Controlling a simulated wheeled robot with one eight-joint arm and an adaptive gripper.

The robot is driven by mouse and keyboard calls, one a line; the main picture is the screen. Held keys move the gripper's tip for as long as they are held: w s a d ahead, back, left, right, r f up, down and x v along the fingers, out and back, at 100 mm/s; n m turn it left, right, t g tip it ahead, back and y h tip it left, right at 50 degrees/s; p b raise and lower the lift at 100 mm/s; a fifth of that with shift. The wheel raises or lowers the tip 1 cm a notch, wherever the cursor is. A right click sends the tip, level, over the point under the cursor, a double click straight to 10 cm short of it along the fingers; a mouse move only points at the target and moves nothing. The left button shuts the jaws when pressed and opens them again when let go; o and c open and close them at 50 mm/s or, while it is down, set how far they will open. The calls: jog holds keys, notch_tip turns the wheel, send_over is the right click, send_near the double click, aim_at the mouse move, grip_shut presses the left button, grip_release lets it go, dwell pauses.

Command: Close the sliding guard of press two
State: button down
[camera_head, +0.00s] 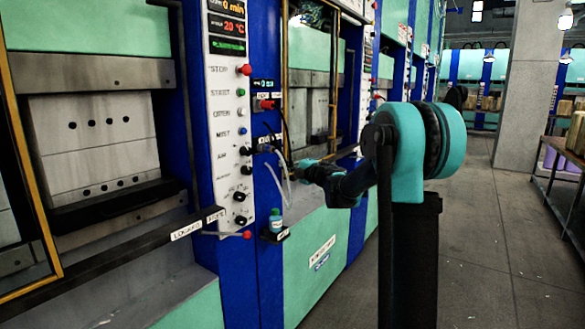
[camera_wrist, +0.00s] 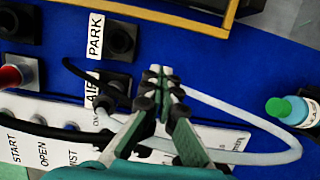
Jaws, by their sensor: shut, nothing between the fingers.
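A yellow-framed guard (camera_head: 284,75) is at the opening of the press past the control panel; I cannot tell how far it is slid. Another yellow-framed guard (camera_head: 32,150) stands at the left edge, beside an uncovered opening with a pale platen. I cannot read which press is number two. My gripper (camera_head: 298,168) is in front of the blue post, low beside the farther opening. A yellow frame edge (camera_wrist: 150,17) crosses the top there, apart from the fingers.
A white hose (camera_wrist: 285,150) loops past the fingers from the AIR fitting (camera_wrist: 112,92). A PARK socket (camera_wrist: 120,40) is beside it. A small teal bottle (camera_head: 275,221) sits on a low holder. The control panel (camera_head: 228,120) has several buttons. The aisle floor (camera_head: 470,260) is clear.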

jog(key=w, duration=0.5)
jog(key=shift+w+d, duration=0.2)
jog(key=shift+w, duration=0.05)
jog(key=shift+d, duration=0.1)
